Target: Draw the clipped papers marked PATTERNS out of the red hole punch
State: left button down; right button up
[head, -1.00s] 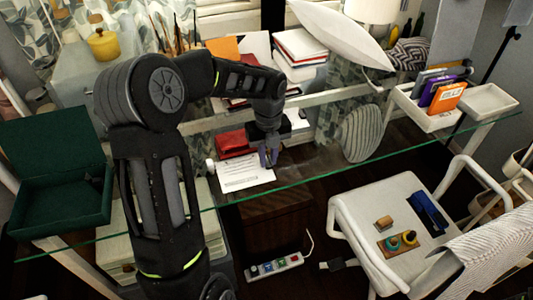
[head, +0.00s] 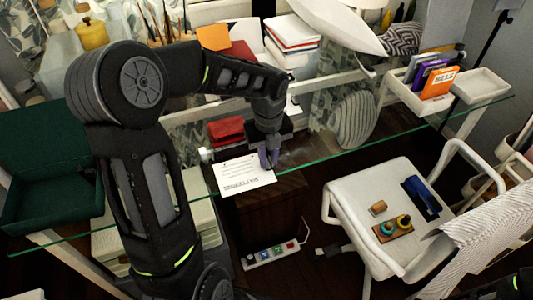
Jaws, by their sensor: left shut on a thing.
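The white papers (head: 240,174), with printed lines and a title reading PATTERNS, lie flat or nearly so at the front of the glass desk. Their near side reaches the glass edge. The red hole punch (head: 226,130) sits just behind them. Its slot is too small to make out, and I cannot tell whether the papers still touch it. My left gripper (head: 268,158) points down at the papers' right side and is shut on them. The clip is not clear.
A green open box (head: 50,190) stands at the left of the glass desk (head: 330,153). A striped grey rounded object (head: 354,121) is right of my gripper. A white tray (head: 402,97) holds upright books. A white chair (head: 350,200) stands in front at right.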

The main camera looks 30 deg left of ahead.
pick_arm(q)
jog(key=shift+r, duration=0.1)
dwell(0.3)
notch_tip(320, 180, up, 6)
jog(key=p, duration=0.5)
jog(key=shift+r+p, duration=0.95)
jog(key=shift+p, duration=0.2)
